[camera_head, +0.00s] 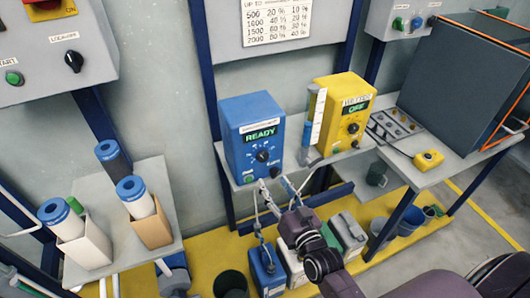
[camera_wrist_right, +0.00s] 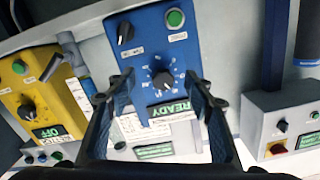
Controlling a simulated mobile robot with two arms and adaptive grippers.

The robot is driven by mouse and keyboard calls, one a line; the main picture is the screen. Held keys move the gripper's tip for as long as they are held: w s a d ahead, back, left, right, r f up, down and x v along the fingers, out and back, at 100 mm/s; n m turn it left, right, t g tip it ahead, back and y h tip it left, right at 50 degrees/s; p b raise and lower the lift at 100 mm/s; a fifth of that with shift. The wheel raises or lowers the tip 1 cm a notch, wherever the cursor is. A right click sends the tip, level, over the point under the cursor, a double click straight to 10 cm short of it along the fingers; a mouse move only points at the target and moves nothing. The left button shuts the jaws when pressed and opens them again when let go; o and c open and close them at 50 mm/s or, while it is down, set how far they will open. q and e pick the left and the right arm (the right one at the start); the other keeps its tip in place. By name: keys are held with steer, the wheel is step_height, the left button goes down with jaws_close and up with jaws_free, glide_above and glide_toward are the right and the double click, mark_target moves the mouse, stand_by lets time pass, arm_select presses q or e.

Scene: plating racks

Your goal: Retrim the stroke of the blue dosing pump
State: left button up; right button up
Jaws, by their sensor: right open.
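The blue dosing pump (camera_head: 240,150) stands on a shelf, its green display (camera_head: 262,135) reading READY. In the right wrist view the pump (camera_wrist_right: 145,55) appears upside down. Its front has a large black dial (camera_wrist_right: 162,80), a smaller black knob (camera_wrist_right: 126,32) and a green button (camera_wrist_right: 175,17). My right gripper (camera_head: 274,187) is in front of the lower part of the pump's face. In the wrist view its open fingers (camera_wrist_right: 160,76) stand on either side of the large dial, with nothing held; contact cannot be told. My left gripper is not in view.
A yellow pump (camera_head: 342,110) reading OFF stands to the right, with a clear measuring tube (camera_head: 315,115) between the pumps. A printed chart (camera_head: 277,20) hangs above. Canisters (camera_head: 267,272) stand below the shelf. A yellow box with a button (camera_head: 428,160) lies on the right bench.

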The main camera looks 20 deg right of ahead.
mark_target(264, 158)
steer(key=shift+t, duration=0.3)
steer(key=w+r, duration=0.1)
steer(key=w, duration=0.1)
steer(key=w+r+p, duration=0.1)
steer(key=w, duration=0.2)
steer(key=w+r, duration=0.1)
steer(key=w, duration=0.2)
steer(key=c, duration=1.2)
steer(key=shift+o, duration=0.2)
steer(key=shift+p, duration=0.35)
